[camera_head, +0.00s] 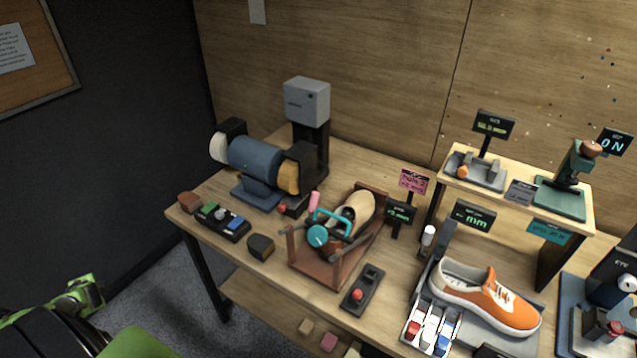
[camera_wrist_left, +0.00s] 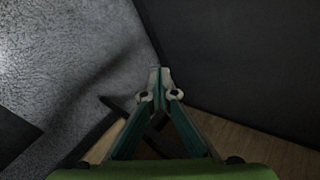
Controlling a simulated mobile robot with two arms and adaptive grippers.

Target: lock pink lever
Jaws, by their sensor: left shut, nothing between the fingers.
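The pink lever (camera_head: 314,201) stands upright at the back left of a brown cradle (camera_head: 322,272) that holds a tan shoe form (camera_head: 352,212). A teal clamp handle (camera_head: 318,236) lies across the cradle beside it. My left gripper (camera_head: 88,284) is at the lower left, off the table's left side and well away from the lever. In the left wrist view its fingers (camera_wrist_left: 160,78) are together and empty. My right gripper is in neither view.
A blue buffing machine (camera_head: 257,160) and a grey post-mounted box (camera_head: 307,100) stand behind the cradle. A pad with colored buttons (camera_head: 222,221) and a dark block (camera_head: 261,247) lie left of it. An orange sneaker (camera_head: 487,298) sits at right. Floor (camera_head: 185,285) is clear at left.

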